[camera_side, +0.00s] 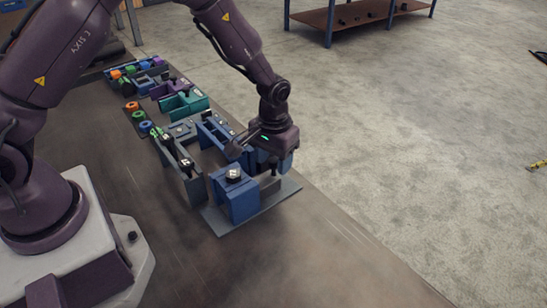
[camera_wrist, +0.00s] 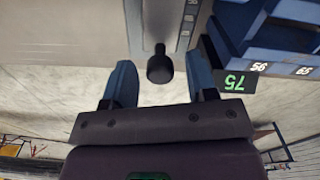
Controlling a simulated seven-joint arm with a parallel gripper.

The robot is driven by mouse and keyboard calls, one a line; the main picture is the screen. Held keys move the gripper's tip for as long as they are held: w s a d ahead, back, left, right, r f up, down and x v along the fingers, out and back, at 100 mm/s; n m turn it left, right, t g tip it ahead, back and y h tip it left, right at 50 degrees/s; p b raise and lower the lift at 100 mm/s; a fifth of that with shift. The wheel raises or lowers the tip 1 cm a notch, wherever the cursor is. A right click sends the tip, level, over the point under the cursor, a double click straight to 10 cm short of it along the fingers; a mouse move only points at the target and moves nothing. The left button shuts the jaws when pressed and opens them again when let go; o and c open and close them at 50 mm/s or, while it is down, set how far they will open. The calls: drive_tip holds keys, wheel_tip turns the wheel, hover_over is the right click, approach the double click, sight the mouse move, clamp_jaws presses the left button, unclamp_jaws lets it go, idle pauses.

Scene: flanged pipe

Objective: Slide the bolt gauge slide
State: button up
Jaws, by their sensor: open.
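The bolt gauge appears in the wrist view as a grey plate (camera_wrist: 60,25) with a darker strip of tick marks (camera_wrist: 187,22). A black round-ended handle (camera_wrist: 159,66), which seems to be the slide's knob, sticks out from it on a short stem. My gripper (camera_wrist: 162,72) is open, with one blue finger on each side of the handle and visible gaps between. In the side view my gripper (camera_side: 274,158) is low over the near end of the row of fixtures, by the blue block (camera_side: 235,197). The handle is hidden there.
In the side view, blue and dark fixtures (camera_side: 183,155), a green one (camera_side: 185,103) and coloured rings line the bench. The front bench top (camera_side: 330,265) is clear.

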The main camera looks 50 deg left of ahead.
clamp_jaws()
drive_tip(key=shift+w, duration=1.4)
unclamp_jaws()
wheel_tip(320, 180, up, 13)
